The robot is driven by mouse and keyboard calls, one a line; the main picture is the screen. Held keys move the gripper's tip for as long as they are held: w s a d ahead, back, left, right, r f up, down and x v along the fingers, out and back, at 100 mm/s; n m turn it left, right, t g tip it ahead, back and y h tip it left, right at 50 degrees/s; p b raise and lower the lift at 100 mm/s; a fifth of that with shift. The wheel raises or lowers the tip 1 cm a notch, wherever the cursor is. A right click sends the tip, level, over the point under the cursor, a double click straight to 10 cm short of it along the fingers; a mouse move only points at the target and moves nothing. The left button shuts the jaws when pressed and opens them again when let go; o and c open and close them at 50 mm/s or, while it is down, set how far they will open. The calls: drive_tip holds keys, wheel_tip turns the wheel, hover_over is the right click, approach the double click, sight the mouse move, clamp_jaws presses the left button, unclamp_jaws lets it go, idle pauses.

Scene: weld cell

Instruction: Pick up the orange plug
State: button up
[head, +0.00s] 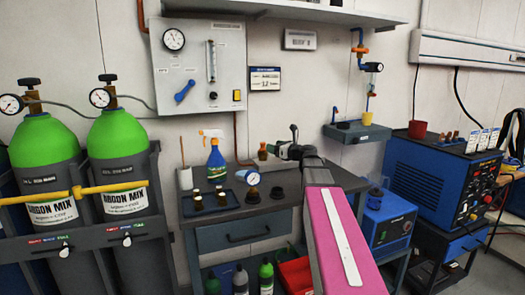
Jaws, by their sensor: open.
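A small orange-brown piece (262,152) with a narrower top stands upright towards the back of the dark workbench (232,236). It looks like the orange plug, but it is too small to be sure. My arm, with a pink link, reaches up from the lower right over the bench. Its dark far end is right of the plug and apart from it in the picture. I cannot make out my gripper's fingers.
A spray bottle (216,160), a round gauge (248,177), dark round parts and a blue tray (212,205) with small bottles crowd the bench. Green gas cylinders (126,140) are left; a blue welder (440,180) is right.

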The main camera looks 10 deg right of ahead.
sight(263, 143)
drive_tip(key=x, duration=0.7)
drive_tip(key=shift+w+a+f, duration=0.1)
drive_tip(key=shift+a+f, duration=0.05)
drive_tip(key=shift+a, duration=0.15)
drive_tip(key=shift+c, duration=0.4)
drive_tip(key=c, duration=0.9)
